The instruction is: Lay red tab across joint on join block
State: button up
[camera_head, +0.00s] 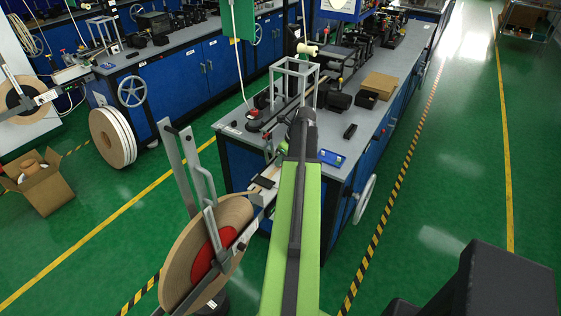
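My green arm reaches away from the bottom centre to the near end of the grey-topped bench. My gripper (301,122) is at its far end, dark and small, over or in front of the benchtop. Its fingers cannot be made out, so I cannot tell whether it is open or holds anything. A small dark block (263,183) sits on a pale strip at the bench's near edge, left of my arm; it may be the join block, but I cannot tell. No red tab can be made out. The joint is not discernible.
A large tan reel (180,268) with a red hub (213,253) stands on a grey frame left of my arm.

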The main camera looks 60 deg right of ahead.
jog(key=shift+o, duration=1.1)
jog(key=shift+r, duration=0.1)
jog(key=shift+r+p, duration=0.3)
jog(key=shift+p, duration=0.1)
jog(key=p+v, duration=1)
jog(key=v, duration=0.1)
jog(key=shift+s+r+p, duration=0.15)
jog(key=shift+r+p, duration=0.1)
jog(key=shift+p, duration=0.05)
